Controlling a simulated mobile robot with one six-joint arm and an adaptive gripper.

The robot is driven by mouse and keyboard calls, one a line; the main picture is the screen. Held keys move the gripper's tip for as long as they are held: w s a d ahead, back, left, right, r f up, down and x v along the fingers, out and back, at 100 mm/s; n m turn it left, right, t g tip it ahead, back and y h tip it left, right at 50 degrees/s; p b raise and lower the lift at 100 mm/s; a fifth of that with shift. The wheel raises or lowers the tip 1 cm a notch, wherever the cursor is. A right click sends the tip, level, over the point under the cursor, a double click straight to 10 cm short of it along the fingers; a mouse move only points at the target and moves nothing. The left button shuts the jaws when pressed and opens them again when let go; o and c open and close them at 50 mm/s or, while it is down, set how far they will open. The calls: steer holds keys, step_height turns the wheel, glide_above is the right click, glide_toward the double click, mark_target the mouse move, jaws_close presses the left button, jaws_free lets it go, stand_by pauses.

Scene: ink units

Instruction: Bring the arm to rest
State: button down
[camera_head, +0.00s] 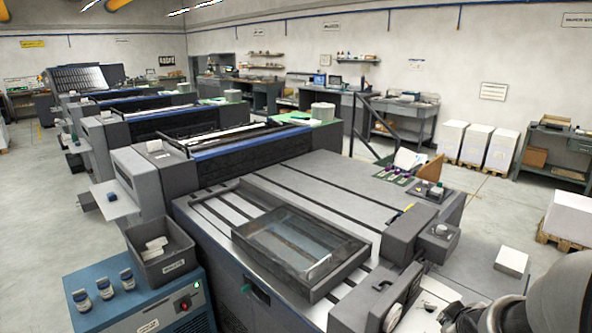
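Part of my own arm shows in the lower right corner as dark grey rounded links, cut off by the picture's edge. My gripper cannot be made out in this view, so its fingers and anything in them are not seen. The arm links are in front of the right end of a long grey printing press (330,175) and hide part of what lies behind them.
A dark shallow tray (300,252) with a glassy panel lies on the press. A grey bin (163,258) and several small jars stand on a blue cabinet (140,305). White stacks (476,143) stand on pallets at right.

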steer(key=s+a+r+m+g+y, duration=0.1)
steer(key=s+a+r+m, duration=0.1)
steer(key=s+a+r, duration=0.3)
steer(key=s+a+r+m+g+y, duration=0.1)
steer(key=s+a+r, duration=0.4)
steer(key=s+a, duration=0.9)
steer(key=a+m+y, duration=0.1)
steer(key=a, duration=0.2)
steer(key=shift+s+a+m+g, duration=0.2)
steer(key=shift+a+m+g, duration=0.05)
steer(key=shift+m+g, duration=0.15)
